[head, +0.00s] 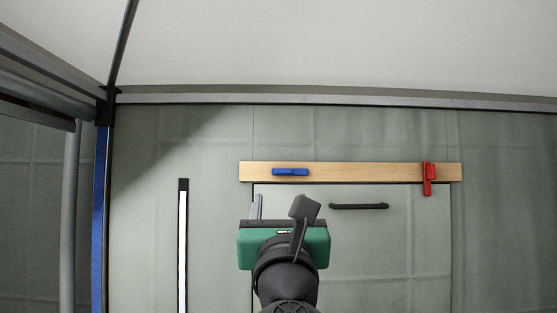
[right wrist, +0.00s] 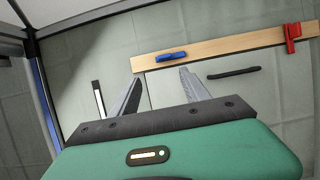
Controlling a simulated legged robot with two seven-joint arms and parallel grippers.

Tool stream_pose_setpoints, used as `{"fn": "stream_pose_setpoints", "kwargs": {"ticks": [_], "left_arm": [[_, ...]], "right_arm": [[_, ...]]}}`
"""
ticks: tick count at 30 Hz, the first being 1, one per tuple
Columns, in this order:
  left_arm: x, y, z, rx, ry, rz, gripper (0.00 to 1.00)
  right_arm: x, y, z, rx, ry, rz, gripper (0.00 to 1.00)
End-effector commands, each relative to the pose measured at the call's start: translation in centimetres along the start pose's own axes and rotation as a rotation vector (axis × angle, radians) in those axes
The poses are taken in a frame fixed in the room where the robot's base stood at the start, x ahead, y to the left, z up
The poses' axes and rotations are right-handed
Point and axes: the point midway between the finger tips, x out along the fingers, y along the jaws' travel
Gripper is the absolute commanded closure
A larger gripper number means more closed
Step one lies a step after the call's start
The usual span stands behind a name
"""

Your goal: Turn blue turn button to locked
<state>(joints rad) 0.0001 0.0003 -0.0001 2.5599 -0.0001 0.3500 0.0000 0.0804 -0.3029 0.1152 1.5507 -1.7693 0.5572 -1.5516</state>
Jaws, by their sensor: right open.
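The blue turn button (head: 290,172) lies horizontally, along the wooden strip (head: 350,172) above a panel in the wall. It also shows in the right wrist view (right wrist: 171,56), above and between my fingers in the picture. My right gripper (head: 282,207) is open and empty, below the blue button in the head view and apart from it. Its two fingers also show spread in the right wrist view (right wrist: 160,88). A red turn button (head: 428,179) stands vertically at the right end of the strip, reaching below its lower edge. My left gripper is not in view.
A black handle (head: 359,206) is on the panel (head: 390,250) below the strip, right of my right gripper. A white strip light in a black frame (head: 183,245) is at the left. A blue post (head: 101,220) and grey frame bars stand at the far left.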

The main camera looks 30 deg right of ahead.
Motion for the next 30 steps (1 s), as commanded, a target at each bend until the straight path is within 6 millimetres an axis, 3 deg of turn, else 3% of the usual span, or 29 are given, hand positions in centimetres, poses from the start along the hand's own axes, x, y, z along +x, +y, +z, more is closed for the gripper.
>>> {"fn": "stream_pose_setpoints", "kwargs": {"ticks": [1, 4, 15, 20, 28, 30], "left_arm": [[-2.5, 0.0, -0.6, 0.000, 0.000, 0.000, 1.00], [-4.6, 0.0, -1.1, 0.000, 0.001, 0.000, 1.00], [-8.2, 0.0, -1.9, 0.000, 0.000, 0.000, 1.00], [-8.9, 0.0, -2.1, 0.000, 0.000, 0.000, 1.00], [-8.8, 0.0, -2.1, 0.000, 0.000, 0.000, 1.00], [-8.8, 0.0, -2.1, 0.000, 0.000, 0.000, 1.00]], "right_arm": [[1.6, -0.1, 1.1, -0.005, 0.003, -0.004, 0.45], [3.5, -0.2, 1.0, -0.003, 0.005, -0.002, 0.45], [12.2, 0.0, 0.3, 0.000, 0.003, 0.000, 0.45], [13.8, 0.1, 0.2, 0.002, 0.001, 0.000, 0.45], [13.9, -0.1, 0.0, 0.003, 0.001, 0.000, 0.45], [14.0, -0.1, 0.0, 0.003, 0.001, 0.000, 0.53]]}}
